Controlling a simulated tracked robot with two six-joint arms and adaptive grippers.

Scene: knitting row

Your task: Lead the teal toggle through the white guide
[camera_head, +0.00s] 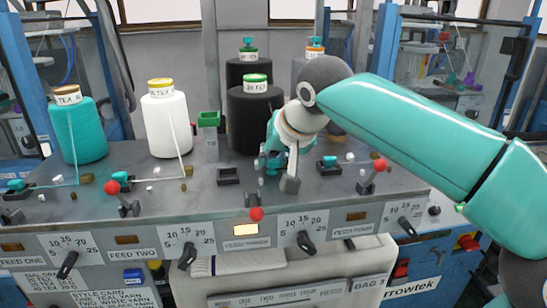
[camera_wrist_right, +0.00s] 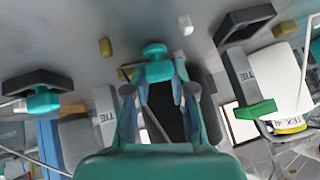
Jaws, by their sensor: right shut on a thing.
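My right gripper (camera_head: 270,163) reaches down over the middle of the grey machine top, in front of a black spool. The right wrist view shows its fingers (camera_wrist_right: 160,84) closed around a teal toggle (camera_wrist_right: 155,66), which appears held above the surface. In the head view the held toggle is hard to separate from the teal fingers. A small white guide (camera_wrist_right: 185,25) stands apart from the toggle in the wrist view; it shows as a pale block (camera_head: 260,181) in the head view. My left gripper is out of view.
An empty dark holder (camera_head: 229,176) lies left of the gripper. Other teal toggles sit in holders at right (camera_head: 329,162) and far left (camera_head: 15,186). Red-knobbed levers (camera_head: 257,213) line the front. A black spool (camera_head: 252,115) and a white spool (camera_head: 165,125) stand behind.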

